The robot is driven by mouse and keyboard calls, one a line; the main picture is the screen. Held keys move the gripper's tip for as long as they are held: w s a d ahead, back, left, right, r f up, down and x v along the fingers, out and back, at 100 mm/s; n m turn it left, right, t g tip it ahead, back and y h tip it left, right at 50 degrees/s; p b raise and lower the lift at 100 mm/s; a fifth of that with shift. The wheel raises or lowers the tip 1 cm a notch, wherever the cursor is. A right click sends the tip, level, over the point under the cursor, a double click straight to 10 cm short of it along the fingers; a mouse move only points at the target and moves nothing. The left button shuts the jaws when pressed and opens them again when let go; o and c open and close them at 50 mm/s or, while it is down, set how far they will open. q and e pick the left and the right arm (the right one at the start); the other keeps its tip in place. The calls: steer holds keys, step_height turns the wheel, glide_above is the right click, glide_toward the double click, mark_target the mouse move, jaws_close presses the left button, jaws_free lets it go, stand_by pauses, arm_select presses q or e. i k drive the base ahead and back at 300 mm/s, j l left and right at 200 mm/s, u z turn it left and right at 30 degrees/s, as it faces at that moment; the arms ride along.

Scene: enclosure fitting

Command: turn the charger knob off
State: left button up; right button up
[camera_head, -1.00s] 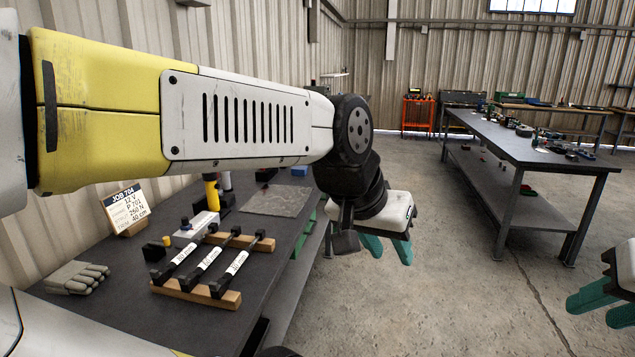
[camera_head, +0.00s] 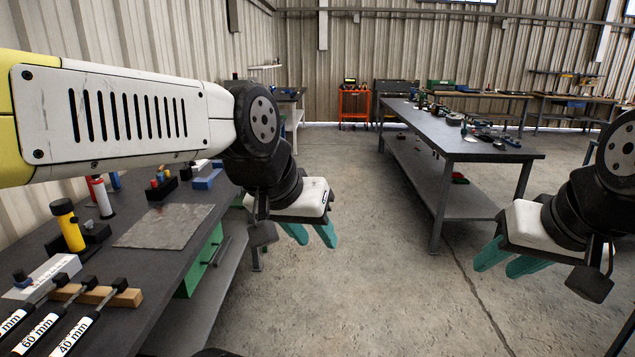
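No charger knob can be made out. A small dark device (camera_head: 350,83) with a yellowish spot sits on top of an orange cart (camera_head: 354,107) by the far wall, too small to tell what it is. My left gripper (camera_head: 312,235) hangs over the floor just right of the left bench, its teal fingers apart with nothing between them. My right gripper (camera_head: 508,262) is over the floor at the right, in front of the long table's near end, its teal fingers apart and empty.
A long table (camera_head: 470,146) with tools stands at the right. Open concrete floor (camera_head: 352,200) lies between them, leading toward the orange cart.

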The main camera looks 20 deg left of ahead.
mark_target(89, 225)
steer(key=i+u, duration=0.3)
steer(key=i, duration=0.3)
steer(key=i+u, duration=0.25)
steer(key=i, duration=0.4)
steer(key=i+u, duration=0.4)
steer(key=i+l+u, duration=0.1)
steer(key=i+u, duration=0.4)
steer(key=u, duration=0.35)
steer(key=i+j+u, duration=0.1)
steer(key=u, duration=0.35)
steer(key=i+u, duration=0.2)
steer(key=u, duration=0.2)
steer(key=i+l+u, duration=0.1)
steer(key=u, duration=0.35)
steer(key=i+l+u, duration=0.15)
steer(key=u, duration=0.25)
steer(key=i, duration=0.1)
